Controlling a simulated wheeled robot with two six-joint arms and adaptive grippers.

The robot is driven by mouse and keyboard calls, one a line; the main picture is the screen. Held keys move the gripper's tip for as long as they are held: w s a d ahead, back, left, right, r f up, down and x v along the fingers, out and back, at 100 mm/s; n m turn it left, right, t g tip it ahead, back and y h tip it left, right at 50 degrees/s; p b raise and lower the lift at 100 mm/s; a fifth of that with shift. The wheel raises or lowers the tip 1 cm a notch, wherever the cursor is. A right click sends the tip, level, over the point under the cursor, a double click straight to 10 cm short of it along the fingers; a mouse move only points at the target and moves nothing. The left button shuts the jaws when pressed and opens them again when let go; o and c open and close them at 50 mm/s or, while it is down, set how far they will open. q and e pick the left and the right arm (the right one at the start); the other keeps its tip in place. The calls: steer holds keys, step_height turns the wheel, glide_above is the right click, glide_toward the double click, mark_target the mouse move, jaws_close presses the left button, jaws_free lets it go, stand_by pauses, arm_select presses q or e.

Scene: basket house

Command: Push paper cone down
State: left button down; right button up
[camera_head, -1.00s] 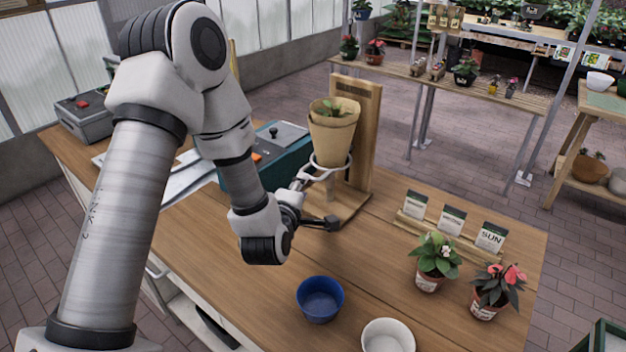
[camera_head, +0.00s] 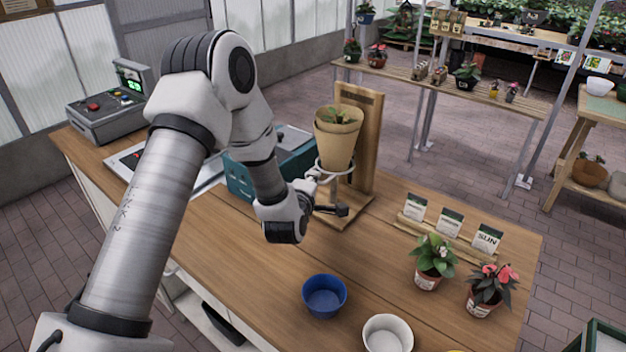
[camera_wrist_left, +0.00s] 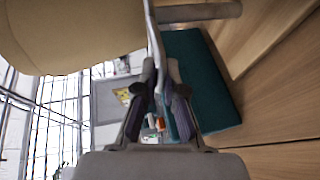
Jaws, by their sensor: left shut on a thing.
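A tan paper cone (camera_head: 337,148) with a small green plant in its top stands upright in a white ring (camera_head: 334,172) on a wooden stand (camera_head: 362,145). My left gripper (camera_head: 312,183) is at the left side of the ring, below the cone's rim. In the left wrist view its fingers (camera_wrist_left: 160,95) are shut on the pale curved ring (camera_wrist_left: 153,40), and the cone (camera_wrist_left: 70,35) fills the upper left, close beside the fingers. The cone's lower tip is partly hidden by the ring. My right gripper is not in view.
A teal box (camera_head: 240,182) is behind my left forearm. A blue bowl (camera_head: 324,296), a white bowl (camera_head: 387,334), two potted plants (camera_head: 433,262) and a card rack (camera_head: 440,232) are on the wooden table. Bare tabletop lies between stand and bowls.

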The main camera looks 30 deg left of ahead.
arm_select(q)
step_height(320, 180, down, 8)
steer(key=b, duration=0.8)
steer(key=shift+w+f, duration=0.1)
steer(key=shift+r, duration=0.2)
steer(key=c, duration=1.6)
jaws_free()
steer(key=o, duration=0.4)
steer(key=shift+w+f, duration=0.1)
steer(key=shift+c, duration=0.2)
steer(key=shift+w+a+f, duration=0.1)
steer(key=shift+f, duration=0.05)
steer(key=v, duration=1.2)
